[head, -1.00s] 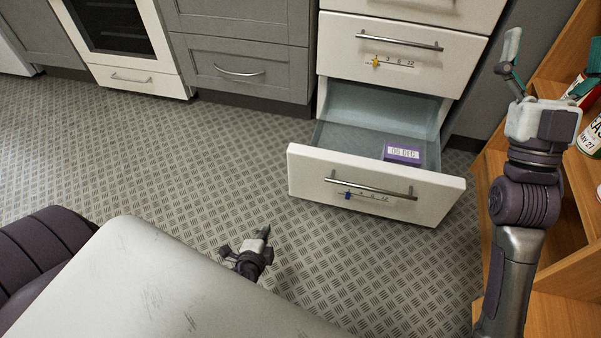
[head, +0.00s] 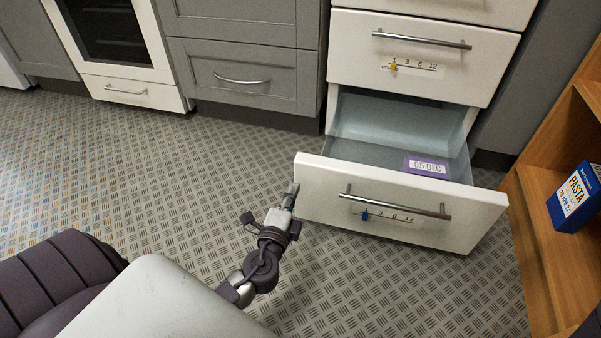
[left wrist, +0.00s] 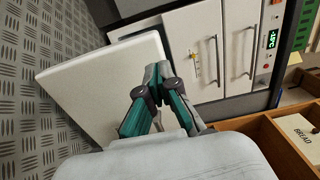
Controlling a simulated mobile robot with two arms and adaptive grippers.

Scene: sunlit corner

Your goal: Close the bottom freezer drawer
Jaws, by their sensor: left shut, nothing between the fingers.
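The bottom freezer drawer (head: 400,205) stands pulled out, with a white front, a bar handle (head: 395,202) and a blue slider. A purple box labelled "05 DEC" (head: 427,167) lies inside it. My left gripper (head: 291,190) is shut and empty at the left end of the drawer front; I cannot tell if it touches. In the left wrist view, the shut fingers (left wrist: 157,72) overlap the white drawer front (left wrist: 85,90). My right gripper is out of view.
The drawer above (head: 412,58) is shut. A wooden shelf (head: 545,215) with a blue pasta box (head: 577,197) stands close on the right. Grey cabinets (head: 245,80) and an oven (head: 105,35) line the back. The patterned floor (head: 150,180) to the left is clear.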

